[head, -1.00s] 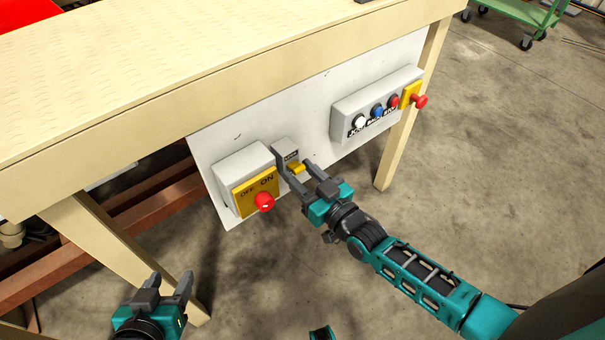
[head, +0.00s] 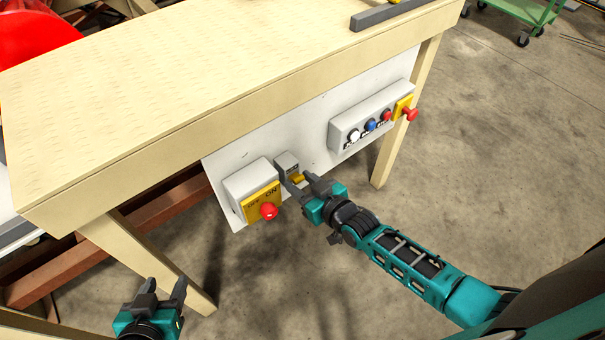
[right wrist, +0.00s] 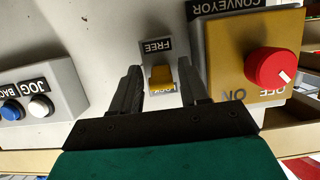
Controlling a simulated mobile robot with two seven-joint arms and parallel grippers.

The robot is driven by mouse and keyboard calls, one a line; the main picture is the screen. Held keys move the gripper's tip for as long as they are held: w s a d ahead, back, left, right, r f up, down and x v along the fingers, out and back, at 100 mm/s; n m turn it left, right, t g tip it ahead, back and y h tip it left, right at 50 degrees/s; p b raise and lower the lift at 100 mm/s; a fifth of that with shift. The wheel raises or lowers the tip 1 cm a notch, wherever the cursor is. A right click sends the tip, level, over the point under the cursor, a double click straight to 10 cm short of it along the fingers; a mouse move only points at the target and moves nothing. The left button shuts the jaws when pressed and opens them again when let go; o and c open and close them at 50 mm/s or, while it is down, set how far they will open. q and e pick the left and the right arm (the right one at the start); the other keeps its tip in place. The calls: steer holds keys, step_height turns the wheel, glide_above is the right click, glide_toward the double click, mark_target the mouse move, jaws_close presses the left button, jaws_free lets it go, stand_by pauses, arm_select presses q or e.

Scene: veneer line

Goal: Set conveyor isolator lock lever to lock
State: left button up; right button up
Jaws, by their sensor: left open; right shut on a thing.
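The isolator lock lever is a small yellow tab (head: 297,178) on a grey box (head: 286,163) on the white panel under the bench. In the right wrist view, the lever (right wrist: 162,77) sits between an upside-down FREE label (right wrist: 157,46) and a LOCK label (right wrist: 162,89), which it partly overlaps. It lies close to the LOCK label. My right gripper (head: 302,179) is shut on the lever, with one finger on each side of it, as the right wrist view (right wrist: 161,85) also shows. My left gripper (head: 164,287) is open and empty, low at the left, away from the panel.
Left of the lever is the conveyor switch, a yellow plate (head: 256,202) with a red knob (head: 268,211). To the right are a button box (head: 345,128) and a red stop button (head: 410,114). The bench top (head: 200,85) overhangs the panel.

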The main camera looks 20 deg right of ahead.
arm_select(q)
steer(key=shift+r, duration=0.35)
arm_select(e)
steer(key=shift+w+r, duration=0.25)
steer(key=shift+r, duration=0.2)
arm_select(q)
steer(key=shift+d, duration=0.1)
arm_select(e)
steer(key=shift+r, duration=0.1)
steer(key=o, duration=0.7)
steer(key=shift+o, duration=0.7)
arm_select(q)
steer(key=shift+w+r, duration=0.1)
arm_select(e)
steer(key=shift+o, duration=0.2)
steer(key=shift+s+f, duration=0.1)
steer(key=shift+f, duration=0.1)
arm_select(q)
steer(key=shift+r+p, duration=0.8)
steer(key=shift+p, duration=0.15)
arm_select(e)
steer(key=v, duration=1.3)
steer(key=shift+a+r, duration=0.15)
